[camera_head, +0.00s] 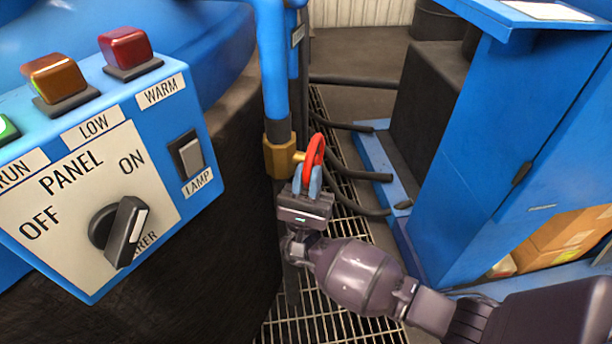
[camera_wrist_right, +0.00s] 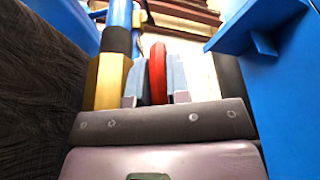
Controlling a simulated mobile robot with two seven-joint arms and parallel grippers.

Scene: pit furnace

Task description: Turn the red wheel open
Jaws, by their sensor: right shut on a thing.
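The red wheel (camera_head: 315,150) sits on the right side of a brass valve body (camera_head: 279,157) on a vertical blue pipe (camera_head: 272,70). My right gripper (camera_head: 315,182) is shut on the wheel's near rim, its fingers on either side. In the right wrist view the red wheel (camera_wrist_right: 158,72) stands edge-on between the two fingers (camera_wrist_right: 157,92), with the brass body (camera_wrist_right: 107,82) just to the left. The fingers hide part of the wheel. My left gripper does not show.
A blue control panel (camera_head: 165,205) with a knob, switch and lamps fills the left side. A blue cabinet (camera_head: 480,170) stands at right. Dark hoses (camera_head: 365,175) run behind the wheel. A metal grating (camera_head: 330,310) covers the floor between, leaving a narrow gap.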

